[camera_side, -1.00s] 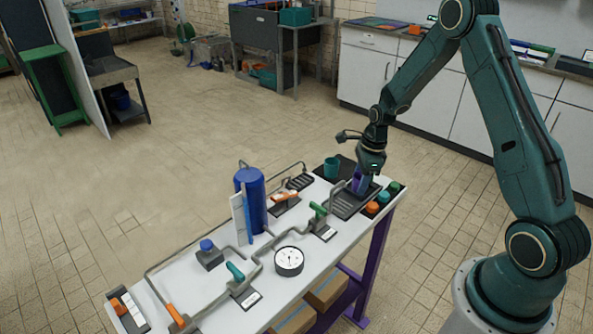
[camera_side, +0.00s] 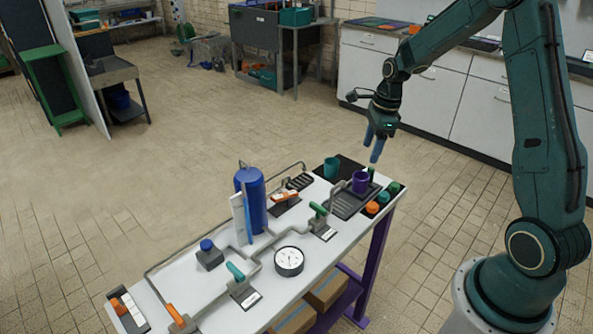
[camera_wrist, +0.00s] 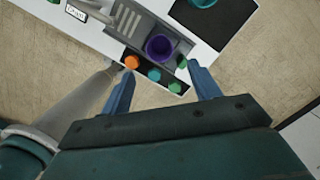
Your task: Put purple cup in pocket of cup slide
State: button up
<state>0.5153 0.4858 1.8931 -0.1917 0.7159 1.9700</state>
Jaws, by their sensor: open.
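The purple cup (camera_side: 360,182) stands upright on the dark grey cup slide (camera_side: 345,207), at its far end in the side view. In the wrist view the purple cup (camera_wrist: 161,47) is seen from above, open and empty, at the end of the slide beyond the ribbed part (camera_wrist: 128,22). It looks seated in the pocket there, though the cup hides the pocket's floor. My gripper (camera_side: 376,150) is above and behind the cup, fingers apart and empty. Its two blue fingers (camera_wrist: 162,85) also show in the wrist view, clear of the cup.
A teal cup (camera_side: 331,167) stands on a dark mat left of the slide. Orange, teal and green caps (camera_side: 383,198) line the slide's right side. A tap (camera_side: 337,190) and pipes stand close by.

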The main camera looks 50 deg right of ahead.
jog(key=shift+s+r, duration=0.1)
jog(key=shift+r, duration=0.35)
dwell(0.3)
jog(key=s+a+r+n+t+h, duration=0.1)
jog(key=s+a+r+n, duration=0.3)
jog(key=a+r+n, duration=0.25)
jog(key=s+a+r+n+t, duration=0.1)
jog(key=s+a+r+n, duration=0.35)
jog(key=r+n, duration=0.2)
jog(key=s+a+r+n+t, duration=0.1)
jog(key=s+a+r+n, duration=0.1)
jog(key=s+n, duration=0.5)
jog(key=s+a+r+n+t, duration=0.1)
jog(key=s+a+n, duration=0.4)
jog(key=s+n, duration=0.2)
jog(key=shift+r, duration=0.4)
